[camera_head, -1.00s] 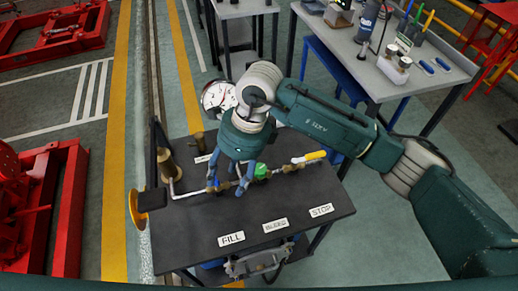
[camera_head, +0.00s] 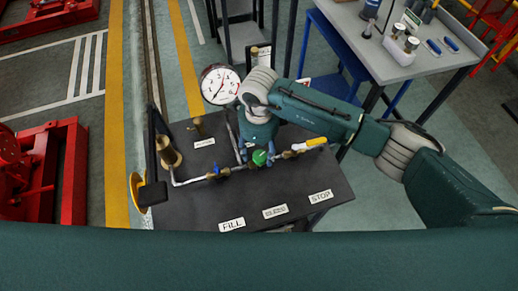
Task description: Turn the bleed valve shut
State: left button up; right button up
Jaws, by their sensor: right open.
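The black bench top (camera_head: 300,190) carries a pipe line with three valve handles: a blue one (camera_head: 216,169) on the left, a green knob (camera_head: 260,157) in the middle and a yellow lever (camera_head: 316,143) on the right. The white label BLEED (camera_head: 275,211) lies in front of the green knob, between FILL (camera_head: 232,224) and STOP (camera_head: 320,196). My right gripper (camera_head: 257,153) points down at the green knob and is open, with blue fingertips showing on either side of it. Contact cannot be told. My left gripper is not in view.
A round pressure gauge (camera_head: 220,84) stands at the back of the bench. Brass fittings (camera_head: 168,152) and a dark post stand at its left end. A grey table (camera_head: 405,60) with cups is at upper right. Red machinery (camera_head: 48,170) is on the left.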

jog(key=shift+s+f, duration=0.1)
jog(key=shift+f, duration=0.3)
jog(key=shift+c, duration=0.5)
jog(key=c, duration=1)
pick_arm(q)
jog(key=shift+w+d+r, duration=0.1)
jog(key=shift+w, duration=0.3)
pick_arm(e)
jog(key=shift+c, duration=0.3)
jog(key=shift+r, duration=0.1)
